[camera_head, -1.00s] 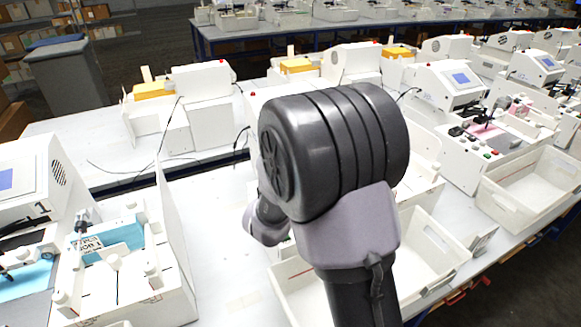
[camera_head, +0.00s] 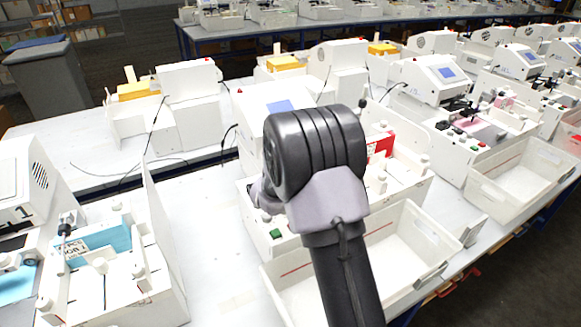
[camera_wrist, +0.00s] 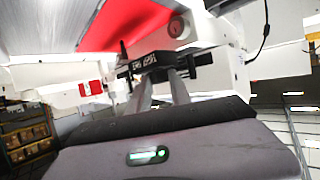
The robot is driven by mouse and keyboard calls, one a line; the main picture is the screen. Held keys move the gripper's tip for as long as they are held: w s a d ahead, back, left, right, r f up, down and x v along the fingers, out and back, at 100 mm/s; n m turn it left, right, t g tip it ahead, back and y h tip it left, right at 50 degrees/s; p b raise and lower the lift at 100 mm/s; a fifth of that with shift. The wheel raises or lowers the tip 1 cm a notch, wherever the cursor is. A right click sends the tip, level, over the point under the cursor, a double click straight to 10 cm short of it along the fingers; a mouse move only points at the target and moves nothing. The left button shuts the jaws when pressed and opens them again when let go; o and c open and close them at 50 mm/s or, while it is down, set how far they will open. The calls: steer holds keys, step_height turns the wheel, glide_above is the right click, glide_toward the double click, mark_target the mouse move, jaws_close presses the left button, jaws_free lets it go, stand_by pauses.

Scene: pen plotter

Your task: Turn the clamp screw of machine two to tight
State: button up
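Machine two is most likely the white machine (camera_head: 250,100) in the middle of the head view, partly behind my arm. It has a red piece (camera_head: 381,145) and small white posts at its right. In the wrist view a red sheet (camera_wrist: 110,25), a white round knob (camera_wrist: 178,27) and a dark lettered block (camera_wrist: 152,62) show close ahead. A thin black upright part (camera_wrist: 125,50) stands left of the block. I cannot tell surely which part is the clamp screw. My gripper (camera_wrist: 160,88) has two grey fingers apart, pointing at the block, with nothing seen between them. Contact is unclear. The head view hides it.
A white bin (camera_head: 425,240) sits in front of machine two. Another machine (camera_head: 440,85) and bin (camera_head: 520,170) stand right. The bench (camera_head: 205,235) is bare between machines one and two.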

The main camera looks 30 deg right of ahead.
jaws_close()
steer(key=shift+p, duration=0.35)
steer(key=m+p, duration=0.1)
steer(key=m+g+h+p, duration=0.2)
steer(key=p, duration=0.1)
steer(key=shift+w+a+r, duration=0.15)
steer(key=shift+a+r, duration=0.1)
steer(key=shift+w+m+g+h+p, duration=0.1)
steer(key=shift+m+g+h+p, duration=0.7)
steer(key=shift+m+g+p, duration=0.15)
steer(key=m+g, duration=0.1)
steer(key=m+g+h, duration=0.1)
steer(key=g, duration=0.1)
steer(key=shift+w+a+f+m+p, duration=0.1)
steer(key=shift+w+f+m+p, duration=0.05)
steer(key=shift+f+m+p, duration=0.2)
steer(key=m+g+b, duration=0.2)
steer(key=shift+w+f+g+h, duration=0.1)
steer(key=shift+w+g+h, duration=0.05)
steer(key=shift+g+h, duration=0.2)
steer(key=shift+m+g+b, duration=0.3)
steer(key=shift+m+g, duration=0.1)
steer(key=shift+r+m+g, duration=0.2)
steer(key=shift+m+g, duration=0.1)
